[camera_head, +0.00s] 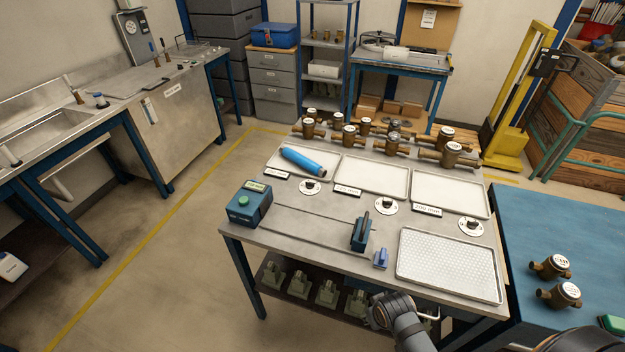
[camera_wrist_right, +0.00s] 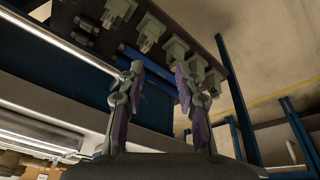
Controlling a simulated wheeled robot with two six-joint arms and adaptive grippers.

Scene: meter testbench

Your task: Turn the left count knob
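The left count knob (camera_head: 309,187) is a dark knob on a round white dial, set in the bench top in front of the left tray. Two similar knobs, a middle knob (camera_head: 386,205) and a right knob (camera_head: 471,227), sit in the same row. My right arm shows at the bottom of the head view, at the bench's front edge, far from the left knob. In the right wrist view my right gripper (camera_wrist_right: 159,70) is open, with nothing between its fingers, near the bench's underside. My left gripper is not in view.
A blue cylinder (camera_head: 303,162) lies on the left tray (camera_head: 270,161). A teal box (camera_head: 249,203), a teal clamp-like fixture (camera_head: 361,232) and a perforated tray (camera_head: 448,294) are on the bench. Brass meters (camera_head: 395,145) line the back. Grey-green fittings (camera_head: 300,286) fill the lower shelf.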

